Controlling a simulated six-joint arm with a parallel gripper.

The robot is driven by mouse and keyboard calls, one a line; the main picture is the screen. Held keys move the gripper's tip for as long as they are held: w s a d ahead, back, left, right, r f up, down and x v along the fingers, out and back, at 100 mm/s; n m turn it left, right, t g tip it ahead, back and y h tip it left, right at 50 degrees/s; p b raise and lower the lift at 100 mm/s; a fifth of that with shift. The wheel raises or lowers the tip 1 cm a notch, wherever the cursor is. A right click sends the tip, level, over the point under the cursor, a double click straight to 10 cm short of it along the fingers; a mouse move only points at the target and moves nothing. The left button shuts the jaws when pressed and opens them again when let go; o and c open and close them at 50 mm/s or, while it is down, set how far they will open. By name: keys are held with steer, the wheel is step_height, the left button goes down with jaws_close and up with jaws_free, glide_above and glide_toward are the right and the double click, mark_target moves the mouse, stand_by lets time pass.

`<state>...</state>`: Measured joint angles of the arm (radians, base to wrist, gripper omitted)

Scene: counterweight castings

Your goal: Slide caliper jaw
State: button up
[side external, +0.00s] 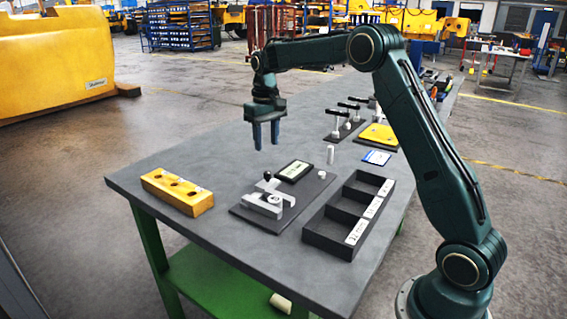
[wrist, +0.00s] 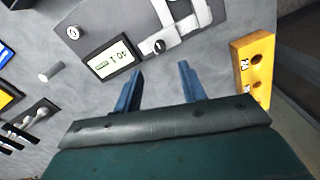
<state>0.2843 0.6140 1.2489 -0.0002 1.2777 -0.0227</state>
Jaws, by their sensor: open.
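The caliper (side external: 268,198) lies on a dark base plate (side external: 243,213) on the grey table. It has light grey jaws and a black knob (side external: 267,176). A digital display (side external: 294,171) sits at the back of the plate; it also shows in the wrist view (wrist: 110,58). Part of the caliper (wrist: 172,35) is at the top of the wrist view, its far end cut off. My gripper (side external: 267,147) is open and empty, pointing down above the table, behind the caliper and apart from it. Its two blue fingers (wrist: 161,70) show in the wrist view.
A yellow block with holes (side external: 178,191) lies left of the plate. A black tray with compartments (side external: 350,215) lies to its right. A small grey cylinder (side external: 330,155) stands behind the tray. A yellow plate (side external: 377,137) and black-handled clamps (side external: 345,119) are farther back.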

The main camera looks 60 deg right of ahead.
mark_target(268, 172)
step_height(268, 172, down, 10)
steer(key=shift+r, duration=0.1)
stand_by(0.4)
steer(key=shift+d, duration=0.1)
jaws_close()
